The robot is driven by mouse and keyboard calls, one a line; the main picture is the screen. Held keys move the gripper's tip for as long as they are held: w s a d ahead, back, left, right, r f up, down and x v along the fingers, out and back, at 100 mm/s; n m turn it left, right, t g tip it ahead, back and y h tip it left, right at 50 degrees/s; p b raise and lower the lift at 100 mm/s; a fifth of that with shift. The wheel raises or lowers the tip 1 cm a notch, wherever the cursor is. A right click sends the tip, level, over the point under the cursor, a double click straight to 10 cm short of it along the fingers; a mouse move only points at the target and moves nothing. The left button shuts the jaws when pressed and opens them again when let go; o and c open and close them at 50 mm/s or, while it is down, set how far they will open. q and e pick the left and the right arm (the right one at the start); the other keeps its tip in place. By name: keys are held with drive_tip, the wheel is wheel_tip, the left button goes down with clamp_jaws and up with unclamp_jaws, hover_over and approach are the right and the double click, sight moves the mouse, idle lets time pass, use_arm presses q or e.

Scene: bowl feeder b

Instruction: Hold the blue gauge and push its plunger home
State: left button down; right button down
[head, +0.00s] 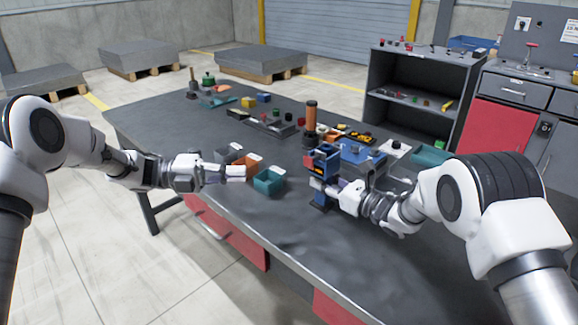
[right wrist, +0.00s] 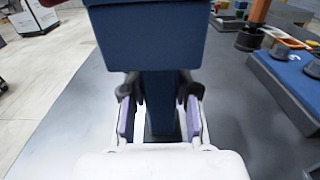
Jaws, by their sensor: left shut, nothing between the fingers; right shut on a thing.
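The blue gauge (head: 323,157) stands upright near the front edge of the table, with a wide upper body and a narrower column. It fills the middle of the right wrist view (right wrist: 150,40). My right gripper (head: 333,187) is shut on the column below the upper body, one finger on each side (right wrist: 160,95). A small red part (head: 309,161) shows on the gauge's left side; I cannot tell whether it is the plunger. My left gripper (head: 243,172) is shut and empty, left of the gauge and apart from it, beside the small bins.
A teal bin (head: 268,182) and a grey bin (head: 228,154) lie by my left gripper. An orange-brown cylinder (head: 311,116) stands behind the gauge, and a blue tray (head: 362,154) lies to its right. The table (head: 270,225) is clear in front.

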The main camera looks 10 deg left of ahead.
use_arm(q)
approach(304, 162)
drive_tip(key=s+d, duration=0.4)
drive_tip(key=d, duration=0.2)
drive_tip(key=shift+w+d, duration=0.3)
drive_tip(key=shift+w, duration=0.3)
drive_tip(key=shift+w+d, duration=0.35)
drive_tip(key=shift+w, duration=0.25)
drive_tip(key=shift+w+d, duration=0.3)
drive_tip(key=shift+w, duration=0.3)
use_arm(e)
drive_tip(key=shift+s+a, duration=0.1)
use_arm(q)
drive_tip(key=shift+w+d, duration=0.85)
drive_tip(key=shift+w, duration=0.15)
use_arm(e)
drive_tip(key=shift+a, duration=0.1)
use_arm(q)
drive_tip(key=shift+s+a, duration=0.1)
